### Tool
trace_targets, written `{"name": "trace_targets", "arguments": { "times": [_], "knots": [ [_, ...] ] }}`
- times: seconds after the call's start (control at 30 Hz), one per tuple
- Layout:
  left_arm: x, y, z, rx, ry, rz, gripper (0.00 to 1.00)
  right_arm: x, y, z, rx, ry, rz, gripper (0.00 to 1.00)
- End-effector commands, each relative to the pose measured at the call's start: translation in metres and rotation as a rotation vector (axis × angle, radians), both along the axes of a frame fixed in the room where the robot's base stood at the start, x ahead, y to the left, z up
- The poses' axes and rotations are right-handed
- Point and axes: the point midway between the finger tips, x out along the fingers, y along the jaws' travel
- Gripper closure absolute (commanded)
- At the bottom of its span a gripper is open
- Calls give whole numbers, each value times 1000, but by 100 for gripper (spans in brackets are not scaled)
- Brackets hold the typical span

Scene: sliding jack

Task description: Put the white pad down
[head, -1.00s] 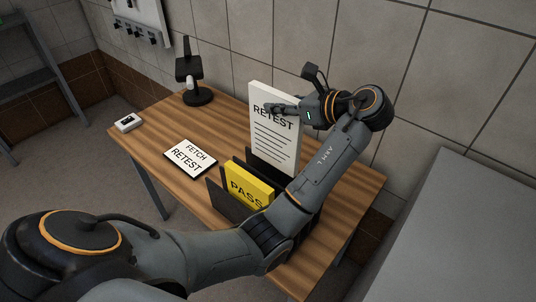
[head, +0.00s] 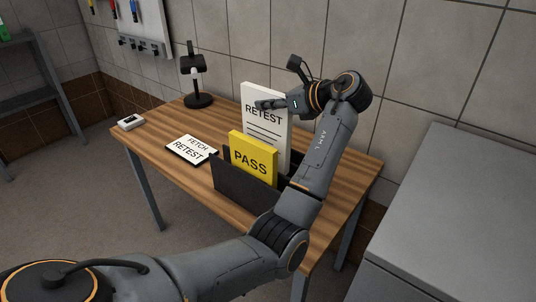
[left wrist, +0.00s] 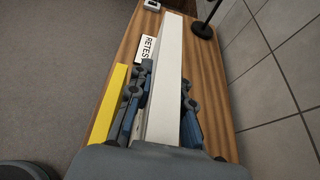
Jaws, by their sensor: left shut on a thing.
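The white pad (head: 264,125), printed RETEST with several lines below, stands upright behind the yellow PASS pad (head: 252,160). My left gripper (head: 270,104) is shut on the white pad near its top. In the left wrist view the gripper's fingers (left wrist: 160,112) lie on both sides of the pad's long white edge (left wrist: 168,70). The pad's lower end is hidden behind the yellow pad and the dark holder (head: 238,190), so I cannot tell whether it touches anything below. My right gripper is not in view.
A card reading FETCH RETEST (head: 191,149) lies on the wooden table (head: 155,150) left of the holder. A small white device (head: 130,122) sits at the left corner. A black stand (head: 196,85) is at the back. A grey cabinet (head: 450,210) is at right.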

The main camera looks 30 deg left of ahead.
Motion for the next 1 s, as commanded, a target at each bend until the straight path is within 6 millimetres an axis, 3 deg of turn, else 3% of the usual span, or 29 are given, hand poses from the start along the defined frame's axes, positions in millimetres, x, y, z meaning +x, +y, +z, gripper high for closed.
{"name": "trace_targets", "arguments": {
  "times": [0.1,0.3,0.53,0.73,1.0],
  "knots": [
    [-1,0,-33,-1,3,0,100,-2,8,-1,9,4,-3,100],
    [0,0,-70,0,0,-1,100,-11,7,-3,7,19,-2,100],
    [0,0,-87,0,0,0,100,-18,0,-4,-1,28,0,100],
    [-1,0,-114,1,0,-1,100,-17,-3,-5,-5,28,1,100],
    [0,0,-116,1,-3,0,100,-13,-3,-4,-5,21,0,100]
  ]
}}
